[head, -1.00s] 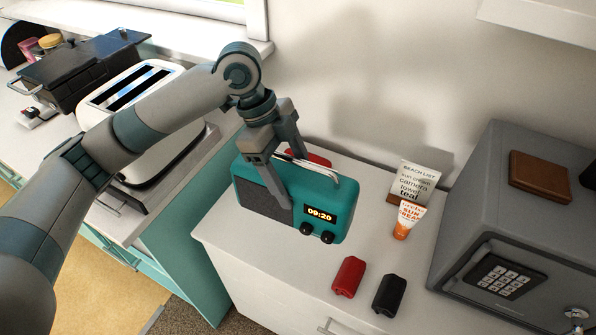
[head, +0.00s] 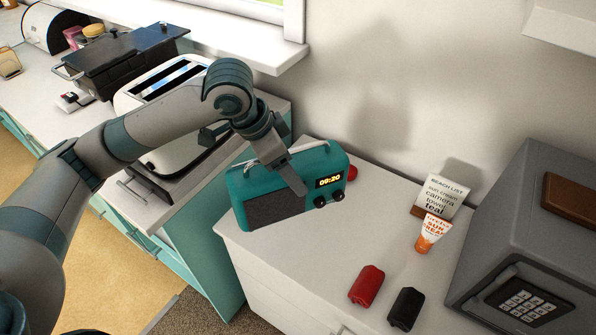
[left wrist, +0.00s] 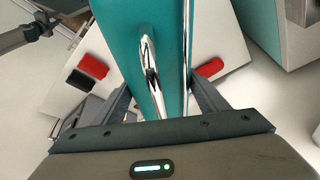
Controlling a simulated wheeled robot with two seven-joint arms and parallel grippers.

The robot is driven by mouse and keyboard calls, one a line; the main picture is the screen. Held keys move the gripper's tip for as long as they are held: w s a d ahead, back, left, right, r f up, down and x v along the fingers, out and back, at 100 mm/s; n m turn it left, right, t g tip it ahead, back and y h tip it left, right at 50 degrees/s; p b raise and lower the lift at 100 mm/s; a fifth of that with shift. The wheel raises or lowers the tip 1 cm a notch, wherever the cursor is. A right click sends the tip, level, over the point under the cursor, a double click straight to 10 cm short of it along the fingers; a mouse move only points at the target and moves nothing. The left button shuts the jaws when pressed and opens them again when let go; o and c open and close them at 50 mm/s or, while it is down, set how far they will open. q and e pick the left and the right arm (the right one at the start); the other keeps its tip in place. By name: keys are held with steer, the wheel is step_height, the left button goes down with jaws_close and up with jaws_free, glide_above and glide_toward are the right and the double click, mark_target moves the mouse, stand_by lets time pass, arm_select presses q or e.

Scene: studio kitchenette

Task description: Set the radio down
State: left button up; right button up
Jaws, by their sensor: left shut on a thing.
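The teal radio (head: 326,166) has a grey speaker panel, two dark knobs, a chrome handle and a display reading 09:20. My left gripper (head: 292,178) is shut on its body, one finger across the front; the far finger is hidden. The radio hangs tilted over the left part of the white cabinet top (head: 392,215), its left end lower. Whether its bottom touches the top is unclear. In the left wrist view the radio (left wrist: 172,40) stands between the two fingers. A dark jointed part at that view's upper left (left wrist: 28,32) may be my right gripper; its jaws are unclear.
A red can-shaped item (head: 366,285) and a black one (head: 406,308) lie near the front. An orange-white sun cream tube (head: 432,234), a beach list card (head: 446,192) and a grey safe (head: 500,240) stand to the right. Another red thing (head: 352,173) shows behind the radio.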

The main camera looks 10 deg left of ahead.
arm_select(q)
steer(key=w+a+r+n+t+y, duration=0.1)
steer(key=a+n+y, duration=0.2)
steer(key=a+n, duration=0.3)
steer(key=n, duration=0.4)
steer(key=shift+w+a+r+n+t+y, duration=0.3)
steer(key=shift+w+t, duration=0.1)
steer(key=shift+s, duration=0.1)
